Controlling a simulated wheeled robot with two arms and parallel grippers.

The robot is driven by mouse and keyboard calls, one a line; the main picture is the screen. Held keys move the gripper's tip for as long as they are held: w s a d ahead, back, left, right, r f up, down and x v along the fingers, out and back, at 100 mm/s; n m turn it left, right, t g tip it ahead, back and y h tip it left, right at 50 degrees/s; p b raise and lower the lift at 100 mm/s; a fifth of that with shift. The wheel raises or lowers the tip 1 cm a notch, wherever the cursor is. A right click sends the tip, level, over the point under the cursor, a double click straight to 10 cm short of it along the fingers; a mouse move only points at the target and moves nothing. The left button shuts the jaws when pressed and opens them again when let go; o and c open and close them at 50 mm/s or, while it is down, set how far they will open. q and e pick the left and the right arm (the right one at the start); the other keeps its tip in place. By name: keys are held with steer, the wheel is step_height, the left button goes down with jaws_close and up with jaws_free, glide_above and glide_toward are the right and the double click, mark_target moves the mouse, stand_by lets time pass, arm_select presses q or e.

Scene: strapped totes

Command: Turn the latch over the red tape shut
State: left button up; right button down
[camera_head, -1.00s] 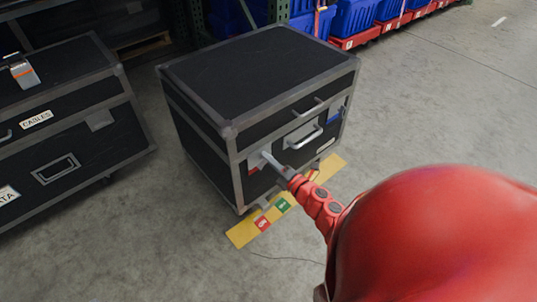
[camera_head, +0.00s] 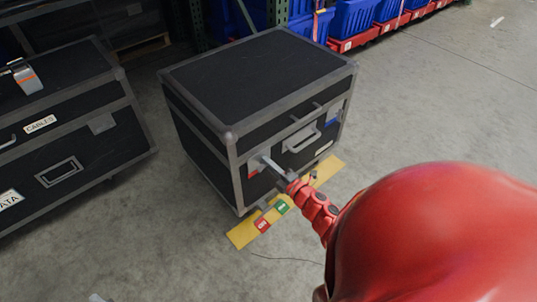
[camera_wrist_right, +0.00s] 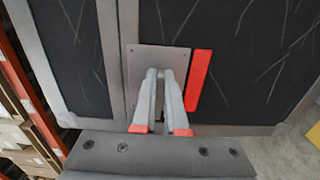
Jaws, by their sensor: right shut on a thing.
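The black case (camera_head: 262,80) with grey metal edges stands on the floor. On its front a pale latch plate (camera_head: 256,161) sits by the red tape (camera_head: 253,174). In the right wrist view the latch plate (camera_wrist_right: 143,58) is grey and the red tape (camera_wrist_right: 199,80) is an upright strip to its right. My right gripper (camera_head: 268,162) is at the plate, its fingers nearly together on the latch. The fingers (camera_wrist_right: 161,76) cover the latch's handle, so its angle is hidden. My left gripper is not recognisable in view.
A blue tape (camera_head: 333,117) and a handle (camera_head: 303,139) are on the case front. A yellow floor strip (camera_head: 241,235) with red and green labels lies before it. A second case (camera_head: 75,130) stands at left. Blue bins (camera_head: 354,17) stand behind. Open floor lies right.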

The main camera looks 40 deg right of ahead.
steer(key=shift+f, duration=0.1)
steer(key=c, duration=1)
jaws_free()
steer(key=shift+o, duration=0.2)
steer(key=shift+s, duration=0.15)
steer(key=s+d+p, duration=0.1)
steer(key=s+p, duration=0.2)
steer(key=s, duration=1.4)
steer(key=shift+d, duration=0.15)
